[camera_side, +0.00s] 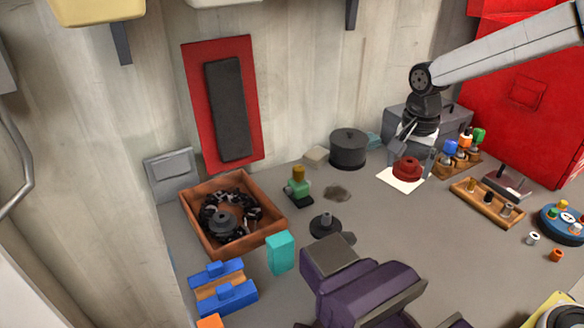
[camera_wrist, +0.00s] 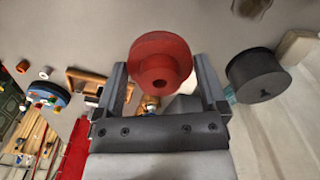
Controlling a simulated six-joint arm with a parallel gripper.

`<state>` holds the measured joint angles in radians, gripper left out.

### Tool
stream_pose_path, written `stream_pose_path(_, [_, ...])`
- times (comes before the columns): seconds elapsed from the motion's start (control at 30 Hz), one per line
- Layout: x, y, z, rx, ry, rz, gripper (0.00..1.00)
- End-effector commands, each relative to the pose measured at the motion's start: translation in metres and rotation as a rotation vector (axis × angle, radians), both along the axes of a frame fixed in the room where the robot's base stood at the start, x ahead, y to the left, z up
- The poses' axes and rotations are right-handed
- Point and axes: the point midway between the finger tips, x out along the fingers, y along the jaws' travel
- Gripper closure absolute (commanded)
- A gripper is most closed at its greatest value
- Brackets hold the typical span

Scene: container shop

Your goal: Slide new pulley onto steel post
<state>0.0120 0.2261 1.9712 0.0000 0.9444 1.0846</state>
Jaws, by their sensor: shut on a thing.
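The red pulley (camera_side: 407,169) is a stepped round disc with a hub and a centre hole. My gripper (camera_side: 413,160) is shut on it, over a white sheet (camera_side: 398,183) at the back right of the bench; I cannot tell how far above the sheet it is. In the wrist view the red pulley (camera_wrist: 160,62) sits between the two fingers of my gripper (camera_wrist: 160,75), its hole facing the camera. A short grey post (camera_side: 325,217) stands upright on a dark round base, left of and nearer than my gripper. It looks bare.
A dark round pot (camera_side: 348,148) stands left of my gripper. A green block with a yellow top (camera_side: 297,184) and an orange tray (camera_side: 277,209) of dark parts stand left of the post. A purple vise-like fixture (camera_side: 365,298) is in front. Wooden racks (camera_side: 486,206) stand right.

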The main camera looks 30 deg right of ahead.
Motion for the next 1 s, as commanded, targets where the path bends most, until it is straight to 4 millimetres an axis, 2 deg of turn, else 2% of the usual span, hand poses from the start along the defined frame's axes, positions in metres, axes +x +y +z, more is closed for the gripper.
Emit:
stream_pose_path(0.17, [0.002,0.002,0.0,0.0,-0.001,0.001,0.85])
stream_pose_path(0.37, [0.013,0.022,-0.004,0.0,0.0,0.004,0.85])
stream_pose_path(0.47, [0.022,0.041,-0.007,0.0,0.0,0.006,0.85])
stream_pose_path(0.8, [0.047,0.123,-0.024,0.0,0.0,0.005,0.85])
stream_pose_path(1.0, [0.051,0.151,-0.03,0.0,0.0,0.001,0.85])
